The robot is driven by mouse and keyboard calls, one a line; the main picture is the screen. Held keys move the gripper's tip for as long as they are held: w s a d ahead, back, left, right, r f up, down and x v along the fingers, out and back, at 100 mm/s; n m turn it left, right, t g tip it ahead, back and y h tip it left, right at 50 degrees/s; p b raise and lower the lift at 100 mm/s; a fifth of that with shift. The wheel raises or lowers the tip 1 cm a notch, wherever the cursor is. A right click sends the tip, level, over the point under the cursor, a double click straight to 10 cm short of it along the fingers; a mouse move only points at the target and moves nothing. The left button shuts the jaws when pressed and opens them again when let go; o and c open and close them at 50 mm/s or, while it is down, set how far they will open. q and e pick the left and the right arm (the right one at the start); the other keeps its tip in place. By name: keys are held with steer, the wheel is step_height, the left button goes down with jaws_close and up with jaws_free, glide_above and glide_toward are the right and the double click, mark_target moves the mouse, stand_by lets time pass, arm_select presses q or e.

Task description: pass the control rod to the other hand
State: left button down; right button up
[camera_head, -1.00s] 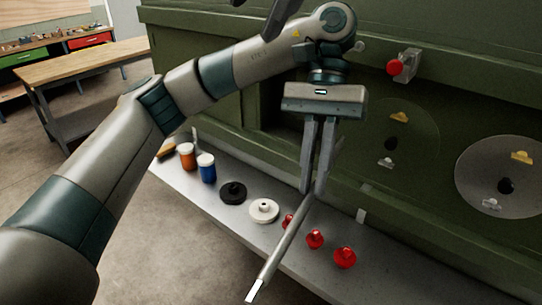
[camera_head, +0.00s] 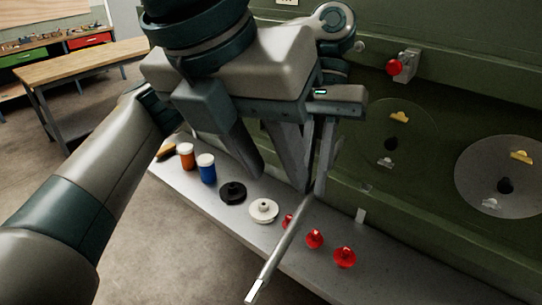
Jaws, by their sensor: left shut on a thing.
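The control rod (camera_head: 284,238) is a thin grey rod with a pale lower tip. It slants down and left from my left gripper, over the shelf edge. My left gripper (camera_head: 318,190) is shut on the rod's upper end. My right gripper (camera_head: 283,182) hangs from the top of the view, just left of my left gripper. Its fingers are apart, with one fingertip close to the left gripper's fingers and the rod's upper end. I cannot tell whether they touch. The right gripper's body hides much of the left arm.
A grey shelf (camera_head: 215,219) holds an orange jar (camera_head: 187,158), a blue jar (camera_head: 207,170), a black knob (camera_head: 232,192), a white knob (camera_head: 263,211) and red knobs (camera_head: 344,257). The green panel (camera_head: 440,75) behind carries a red button (camera_head: 395,68). A wooden bench (camera_head: 85,61) stands far left.

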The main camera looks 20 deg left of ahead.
mark_target(298, 215)
steer(key=shift+x, duration=5.95)
steer(key=shift+w, duration=0.1)
steer(key=shift+c, duration=0.2)
jaws_close()
arm_select(q)
steer(key=c, duration=1.7)
jaws_free()
steer(key=shift+r, duration=0.1)
steer(key=shift+v, duration=5.9)
steer(key=shift+a, duration=0.1)
